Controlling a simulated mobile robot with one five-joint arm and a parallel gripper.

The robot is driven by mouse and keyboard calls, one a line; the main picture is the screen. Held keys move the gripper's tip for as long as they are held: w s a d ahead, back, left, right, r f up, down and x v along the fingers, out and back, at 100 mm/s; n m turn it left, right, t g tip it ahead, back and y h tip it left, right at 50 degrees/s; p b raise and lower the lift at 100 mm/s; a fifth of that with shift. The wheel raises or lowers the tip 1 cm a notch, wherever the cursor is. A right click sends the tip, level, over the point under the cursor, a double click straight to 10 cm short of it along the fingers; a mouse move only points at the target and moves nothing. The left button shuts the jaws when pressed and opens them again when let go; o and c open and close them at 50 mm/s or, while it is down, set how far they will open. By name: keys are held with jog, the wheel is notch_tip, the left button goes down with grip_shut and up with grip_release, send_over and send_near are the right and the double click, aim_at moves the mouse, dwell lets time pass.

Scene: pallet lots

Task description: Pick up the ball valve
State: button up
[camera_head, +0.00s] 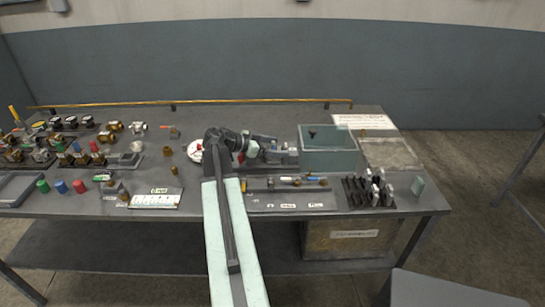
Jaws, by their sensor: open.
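Several small brass and metal fittings, some with coloured parts, lie on the grey workbench (300,118); at this size I cannot tell for certain which one is the ball valve. A small fitting with a red and green part (174,132) lies at the back, left of my arm. Brass fittings (111,128) lie farther left. A row of small parts with blue and yellow bits (288,180) lies in front of my wrist. My gripper (284,153) is low over the bench, right of my elbow, pointing right. It is open; its fingers are small and partly blend with grey things behind.
A clear-walled greenish bin (328,158) stands right of my gripper, with a shallow tray (390,153) beside it. Dark upright holders (368,190) stand at the front right. Racks of fittings (55,140) crowd the left. A brass rail (200,104) runs along the back edge.

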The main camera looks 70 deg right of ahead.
grip_shut()
jog(key=shift+r, duration=0.1)
notch_tip(320, 180, up, 10)
jog(key=p, duration=1)
